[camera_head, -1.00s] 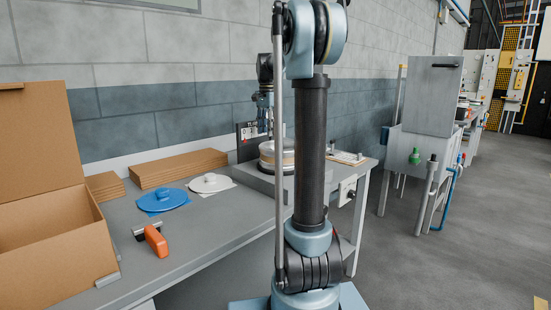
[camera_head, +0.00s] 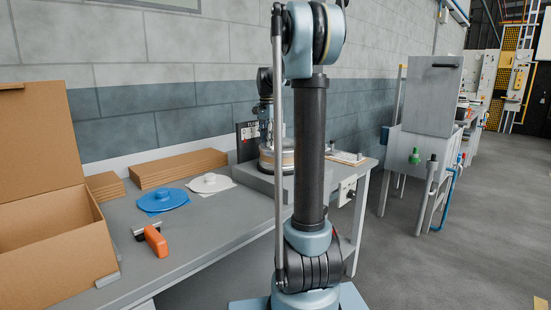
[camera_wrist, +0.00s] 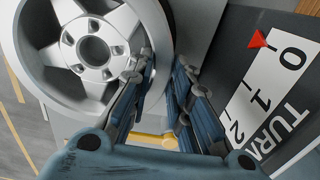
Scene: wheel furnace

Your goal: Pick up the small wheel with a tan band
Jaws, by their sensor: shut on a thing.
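The small wheel (camera_head: 267,160) sits on a grey block at the back of the bench, its tan band partly hidden by my arm's column. In the wrist view the wheel (camera_wrist: 92,48) is large at the upper left, with a silver spoked face and several bolt holes. My gripper (camera_wrist: 165,68) is shut on the wheel's rim, one finger over the spoked face and the other on the outer side. In the head view my gripper (camera_head: 266,128) is down at the wheel's top, and its fingertips are hard to make out.
A dial panel (camera_wrist: 275,85) with numbers and a red pointer stands close to my right finger. Blue (camera_head: 162,199) and white (camera_head: 210,183) discs, cardboard stacks (camera_head: 180,167), an open box (camera_head: 50,240) and an orange-handled tool (camera_head: 156,241) lie left. The wall is close behind.

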